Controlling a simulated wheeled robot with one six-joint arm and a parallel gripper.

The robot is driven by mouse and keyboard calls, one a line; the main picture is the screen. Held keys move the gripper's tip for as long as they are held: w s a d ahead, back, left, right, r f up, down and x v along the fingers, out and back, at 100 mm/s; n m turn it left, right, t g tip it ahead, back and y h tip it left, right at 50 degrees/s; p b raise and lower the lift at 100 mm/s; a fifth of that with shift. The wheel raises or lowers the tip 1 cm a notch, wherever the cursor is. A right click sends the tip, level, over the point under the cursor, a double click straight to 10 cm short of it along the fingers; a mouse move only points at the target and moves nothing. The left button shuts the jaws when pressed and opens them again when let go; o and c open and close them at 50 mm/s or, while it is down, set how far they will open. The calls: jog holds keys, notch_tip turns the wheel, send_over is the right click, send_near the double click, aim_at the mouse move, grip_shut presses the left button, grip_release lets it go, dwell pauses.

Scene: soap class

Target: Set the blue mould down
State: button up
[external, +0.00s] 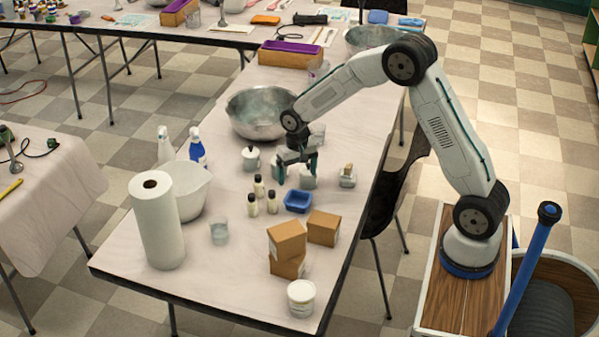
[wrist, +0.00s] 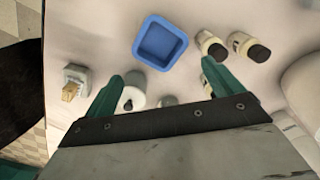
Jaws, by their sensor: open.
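Several small black-capped bottles (external: 259,195) stand just left of the mould. Brown boxes (external: 287,242) are stacked in front. A steel bowl (external: 258,115) is behind; a paper towel roll (external: 158,220) stands left.

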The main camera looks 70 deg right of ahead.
jog(key=s+a+r+n, duration=0.2)
jog(key=s+a+r, duration=0.3)
jog(key=s+r, duration=0.4)
jog(key=s+a+r+n, duration=0.2)
jog(key=s+a+r, duration=0.45)
jog(key=r, duration=0.45)
jog(key=s+a+r+n, duration=0.1)
jog(key=s+a+n, duration=0.1)
jog(key=s, duration=0.9)
jog(key=s+a+r+n+t, duration=0.1)
jog(key=s+a+n, duration=0.1)
jog(key=s, duration=0.9)
jog(key=shift+a+n, duration=0.4)
jog(key=shift+n, duration=0.1)
